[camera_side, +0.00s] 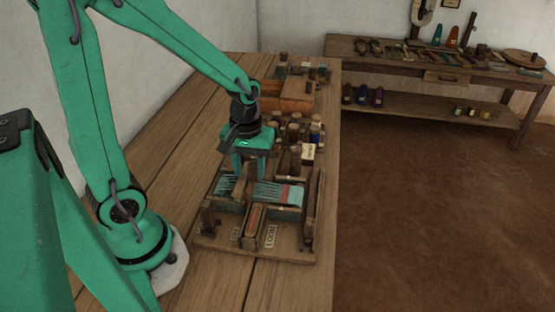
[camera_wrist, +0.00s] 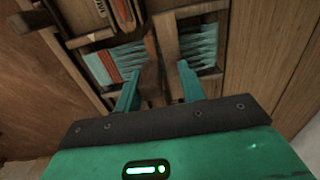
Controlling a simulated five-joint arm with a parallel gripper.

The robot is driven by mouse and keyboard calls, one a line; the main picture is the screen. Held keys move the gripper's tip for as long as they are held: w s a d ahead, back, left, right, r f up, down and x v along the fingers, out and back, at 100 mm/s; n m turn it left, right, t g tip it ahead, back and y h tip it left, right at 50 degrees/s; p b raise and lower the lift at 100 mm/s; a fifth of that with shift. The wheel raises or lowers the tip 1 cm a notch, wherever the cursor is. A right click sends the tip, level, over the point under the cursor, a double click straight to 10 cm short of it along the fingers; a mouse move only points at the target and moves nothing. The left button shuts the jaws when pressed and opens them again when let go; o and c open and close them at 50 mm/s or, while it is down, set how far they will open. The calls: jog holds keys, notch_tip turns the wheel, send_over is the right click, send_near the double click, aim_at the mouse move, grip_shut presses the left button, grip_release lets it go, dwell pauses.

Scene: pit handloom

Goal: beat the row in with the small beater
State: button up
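A small wooden frame loom (camera_side: 212,243) labelled LOOM stands on the bench. Teal threads (camera_side: 228,185) run across it, with a red and pale blue woven band (camera_side: 290,194) toward its right side. My gripper (camera_side: 249,174) points down over the loom's middle, fingers apart. In the wrist view my gripper (camera_wrist: 158,75) has a brown wooden bar (camera_wrist: 151,62) between its fingers, probably the small beater. Gaps seem to show beside the bar, and contact is not clear. Threads (camera_wrist: 199,45) lie on one side of the bar, and the woven band (camera_wrist: 103,65) on the other. The bar's lower part is hidden.
Several bobbins and jars (camera_side: 296,130) stand close behind the loom, with a brown wooden box (camera_side: 296,95) beyond. A slotted wooden piece with a red strip (camera_side: 254,225) sits at the loom's front. The bench (camera_side: 190,130) is clear to the left. A side table (camera_side: 440,62) stands apart.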

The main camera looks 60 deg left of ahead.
jog(key=shift+s+a, duration=0.1)
dwell(0.3)
jog(key=shift+w+d, duration=0.3)
jog(key=shift+d, duration=0.05)
dwell(0.3)
jog(key=shift+o, duration=0.8)
jog(key=shift+r, duration=0.15)
jog(key=shift+r, duration=3.1)
